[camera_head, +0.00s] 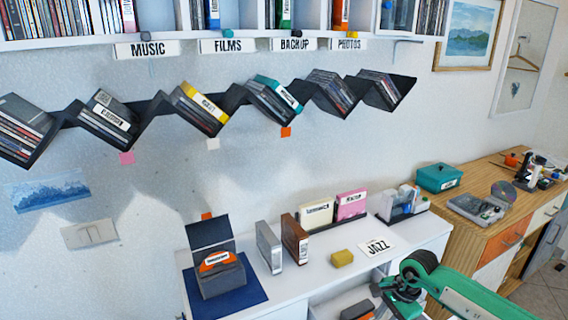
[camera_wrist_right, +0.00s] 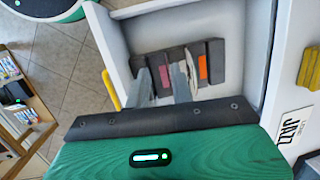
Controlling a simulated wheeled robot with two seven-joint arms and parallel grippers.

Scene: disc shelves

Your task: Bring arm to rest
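My right arm, green with a black joint, comes in at the lower right of the head view. Its gripper (camera_head: 388,300) is above the front of the white cabinet, near an open drawer. In the right wrist view, the two grey fingers of this gripper (camera_wrist_right: 164,80) are apart. They point into the white drawer (camera_wrist_right: 240,60), towards dark cases with a magenta label (camera_wrist_right: 164,77) and an orange label (camera_wrist_right: 203,67). The magenta label shows between the fingers; I see no case clearly gripped. My left gripper is not in view.
The white cabinet top (camera_head: 345,275) holds an open dark box (camera_head: 215,262), upright cases, a yellow block (camera_head: 342,257) and a JAZZ card (camera_head: 376,246). A wooden sideboard (camera_head: 470,228) stands at right. A zigzag shelf (camera_head: 150,106) hangs on the wall.

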